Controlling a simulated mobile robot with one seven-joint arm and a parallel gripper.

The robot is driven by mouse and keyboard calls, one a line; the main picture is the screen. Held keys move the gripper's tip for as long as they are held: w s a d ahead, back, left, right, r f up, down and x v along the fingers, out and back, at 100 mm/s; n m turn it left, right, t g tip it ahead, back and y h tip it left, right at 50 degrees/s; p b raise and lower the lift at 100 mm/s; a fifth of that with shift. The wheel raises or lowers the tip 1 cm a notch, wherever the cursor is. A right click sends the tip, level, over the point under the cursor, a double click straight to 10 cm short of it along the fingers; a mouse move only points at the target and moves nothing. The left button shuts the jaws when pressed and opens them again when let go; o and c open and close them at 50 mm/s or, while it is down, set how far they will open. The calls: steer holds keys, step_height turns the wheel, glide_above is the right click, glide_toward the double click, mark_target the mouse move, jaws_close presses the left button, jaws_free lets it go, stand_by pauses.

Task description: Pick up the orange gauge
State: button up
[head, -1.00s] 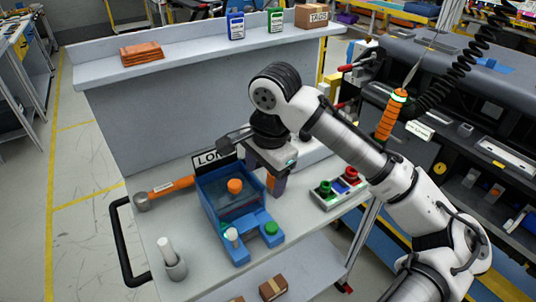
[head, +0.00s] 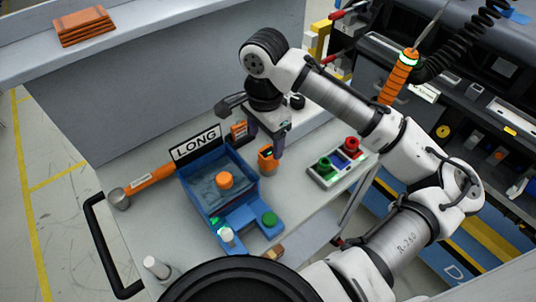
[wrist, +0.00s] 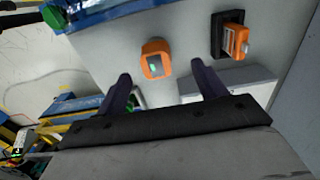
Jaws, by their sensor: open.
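An orange gauge with a rounded body and a small green-lit dark display stands on the grey bench top, right of the blue tray, in the head view (head: 267,160). In the wrist view the gauge (wrist: 154,62) lies just ahead of the fingertips, in line with the gap between them. My gripper (head: 266,145) is open and points down near the gauge; nothing is held. The wrist view shows its two dark fingers (wrist: 160,72) apart. In the head view a finger stands close to the gauge; whether they touch cannot be told.
A second orange item (wrist: 234,40) sits in a black holder to the right. A button box (head: 337,172) is at right, and an orange-handled hammer (head: 150,181) at left.

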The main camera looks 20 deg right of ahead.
mark_target(268, 151)
steer(key=shift+f, duration=0.9)
steer(key=f, duration=0.1)
steer(key=f+p, duration=0.1)
steer(key=f, duration=0.2)
steer(key=shift+s+d+f+p, duration=0.2)
steer(key=shift+s+d+p, duration=0.1)
steer(key=shift+f, duration=0.5)
steer(key=c, duration=1.1)
steer(key=shift+r, duration=0.1)
